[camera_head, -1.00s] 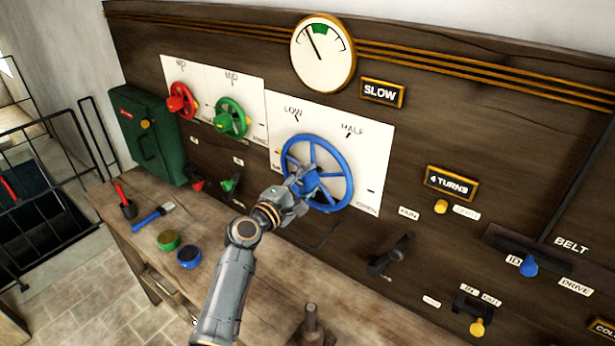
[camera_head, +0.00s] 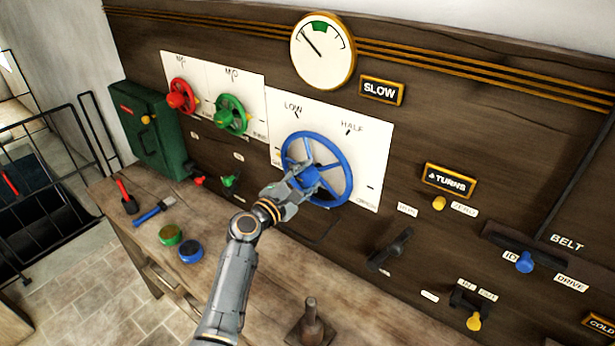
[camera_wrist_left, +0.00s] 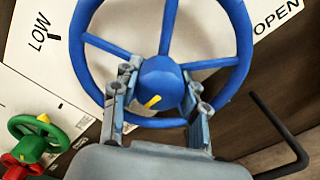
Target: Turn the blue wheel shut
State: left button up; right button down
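The blue wheel (camera_head: 343,150) is mounted on a white plate (camera_head: 372,142) marked LOW and HALF. Its rim and spokes look whole. My left gripper (camera_head: 302,181) reaches the wheel's hub from the lower left. In the left wrist view, the gripper (camera_wrist_left: 157,108) has one finger on each side of the blue hub (camera_wrist_left: 158,80) and looks closed on it. A short yellow mark shows on the hub, tilted toward the lower left. The plate reads LOW at left and OPEN at right there. My right gripper is not in view.
A dial gauge (camera_head: 335,68) is above, over a SLOW sign (camera_head: 381,91). Red (camera_head: 181,95) and green (camera_head: 231,113) wheels are left of the blue one. Levers (camera_head: 392,249) stick out at right. The bench (camera_head: 265,298) below holds a dark post (camera_head: 311,325), brush and tins.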

pick_arm(q)
jog(key=o, duration=0.4)
jog(key=shift+o, duration=0.2)
jog(key=v, duration=1.2)
